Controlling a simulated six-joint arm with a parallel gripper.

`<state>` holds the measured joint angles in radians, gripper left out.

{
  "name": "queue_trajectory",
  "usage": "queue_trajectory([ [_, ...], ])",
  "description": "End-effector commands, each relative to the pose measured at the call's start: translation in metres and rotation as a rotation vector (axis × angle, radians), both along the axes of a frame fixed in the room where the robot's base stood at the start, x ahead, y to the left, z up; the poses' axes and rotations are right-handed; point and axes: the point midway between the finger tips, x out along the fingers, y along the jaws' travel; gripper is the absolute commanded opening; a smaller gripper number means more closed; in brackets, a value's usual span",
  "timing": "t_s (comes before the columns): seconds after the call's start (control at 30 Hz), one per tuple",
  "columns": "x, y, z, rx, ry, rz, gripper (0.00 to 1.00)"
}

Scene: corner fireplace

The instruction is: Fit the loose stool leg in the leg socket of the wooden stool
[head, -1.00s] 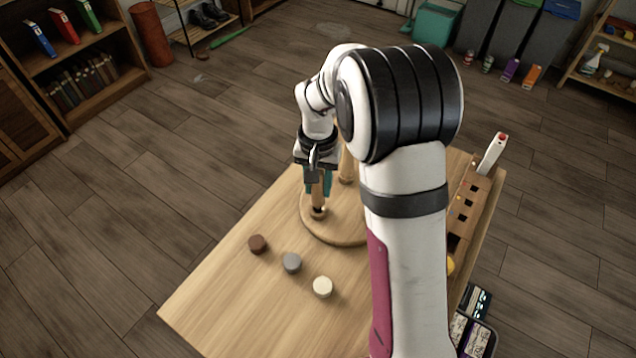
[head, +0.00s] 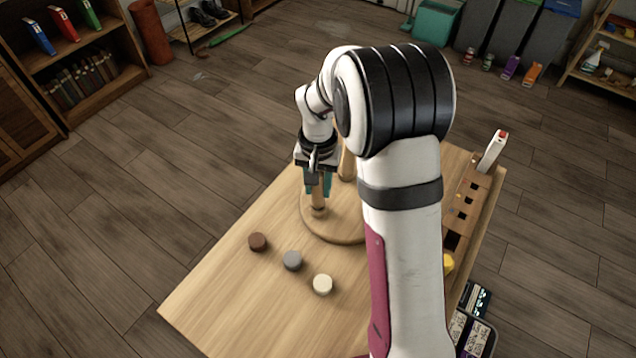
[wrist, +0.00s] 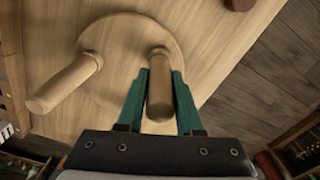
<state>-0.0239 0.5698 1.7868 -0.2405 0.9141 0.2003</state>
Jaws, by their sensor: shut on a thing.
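The wooden stool (head: 345,230) lies upside down on the table, its round seat flat; the seat also shows in the wrist view (wrist: 125,35). One fixed leg (head: 347,165) stands up from it and appears at the left in the wrist view (wrist: 68,82). My gripper (head: 318,188) is shut on the loose stool leg (head: 318,199), with the teal fingers on either side of it in the wrist view (wrist: 160,95). The held leg is about upright, its lower end at the near-left part of the seat. The leg socket is hidden under this end; I cannot tell how deep it sits.
Brown (head: 257,242), grey (head: 292,261) and cream (head: 322,284) round pieces lie on the table (head: 225,285) in front of the stool. A wooden holder with holes (head: 467,200) stands along the right edge. My arm hides part of the stool and table.

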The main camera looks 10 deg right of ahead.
Motion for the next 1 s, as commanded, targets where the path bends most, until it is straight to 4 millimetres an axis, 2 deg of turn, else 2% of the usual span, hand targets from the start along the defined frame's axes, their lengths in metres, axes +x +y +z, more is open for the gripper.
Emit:
queue_trajectory([
  [0.87,0.0,0.0,-0.013,0.0,0.0,0.0,0.0],
  [0.9,0.0,0.0,-0.013,0.0,0.0,0.0,0.38],
  [1.0,0.0,0.0,-0.013,0.0,0.0,0.0,0.56],
])
